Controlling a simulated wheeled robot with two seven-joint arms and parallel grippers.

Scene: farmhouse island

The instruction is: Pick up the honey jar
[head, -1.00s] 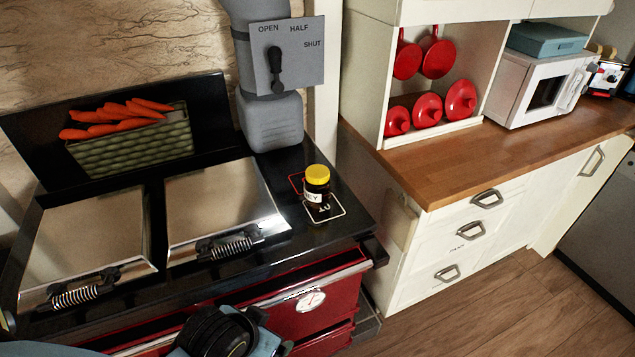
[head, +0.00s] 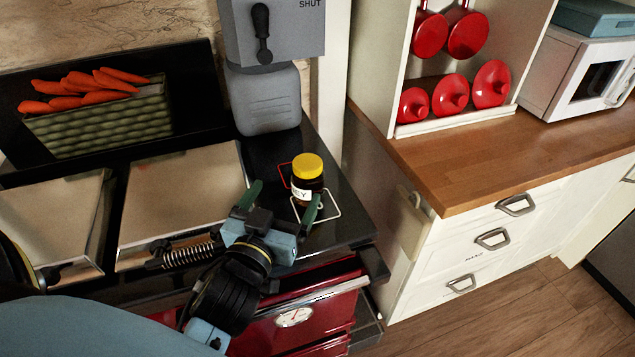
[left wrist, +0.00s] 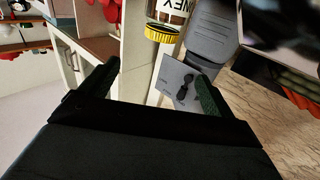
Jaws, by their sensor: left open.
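The honey jar (head: 308,181), dark with a yellow lid and a white label, stands upright on the black stove top at its right end. My left gripper (head: 281,201) is open in front of the jar, its green fingertips apart and pointing towards it. One fingertip shows left of the jar and the other overlaps its lower right in the head view. Nothing is held. In the left wrist view the jar (left wrist: 166,18) appears upside down at the top edge, beyond the gap between the open fingers (left wrist: 160,77). My right gripper is not in view.
Red and white outlined squares mark the stove top around the jar. A grey flue with a lever (head: 262,35) rises behind it. Two metal hob lids (head: 180,200) lie to the left, with a green basket of carrots (head: 100,120) behind. A wooden counter (head: 480,165) is to the right.

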